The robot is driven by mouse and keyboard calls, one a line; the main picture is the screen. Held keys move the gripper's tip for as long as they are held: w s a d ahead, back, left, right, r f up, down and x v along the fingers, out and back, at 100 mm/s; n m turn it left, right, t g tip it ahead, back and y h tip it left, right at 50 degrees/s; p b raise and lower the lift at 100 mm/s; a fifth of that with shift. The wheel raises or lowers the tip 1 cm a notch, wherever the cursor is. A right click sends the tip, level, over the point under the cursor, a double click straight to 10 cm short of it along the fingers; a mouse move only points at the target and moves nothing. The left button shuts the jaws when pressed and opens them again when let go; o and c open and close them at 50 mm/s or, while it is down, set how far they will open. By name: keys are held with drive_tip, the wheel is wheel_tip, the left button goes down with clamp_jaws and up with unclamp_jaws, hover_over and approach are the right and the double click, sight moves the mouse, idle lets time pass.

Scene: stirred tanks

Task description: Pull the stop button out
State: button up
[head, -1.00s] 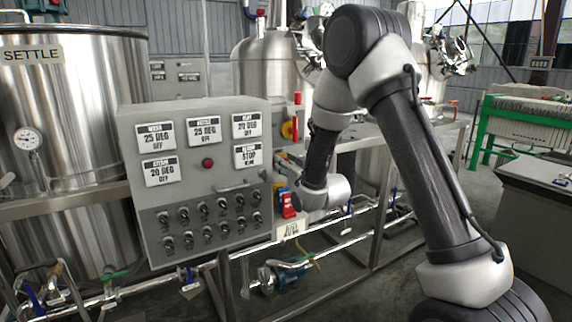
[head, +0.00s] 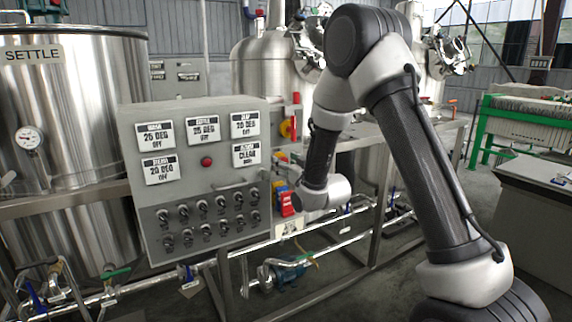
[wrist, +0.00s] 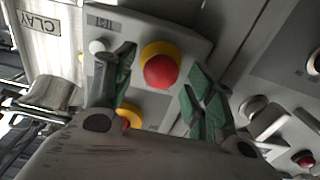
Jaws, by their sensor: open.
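The stop button (wrist: 161,72) is a round red mushroom head on a yellow collar, set in a grey box face in the wrist view. My gripper (wrist: 162,60) is open, its green-padded fingers apart on the left and right of the button, with gaps visible on both sides. The red head is between the fingers in the picture; I cannot tell how deep they reach. In the head view my gripper is mostly hidden behind the control panel's right edge and my wrist.
The control panel (head: 233,181) has several knobs, a red round lamp or button (head: 207,162) and a handle. Next to the stop button is a white round fitting (wrist: 97,47). A second red-and-yellow part (wrist: 130,119) is partly hidden below. The settle tank (head: 75,120) stands left.

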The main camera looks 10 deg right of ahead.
drive_tip(key=v, duration=0.7)
drive_tip(key=shift+s, duration=0.15)
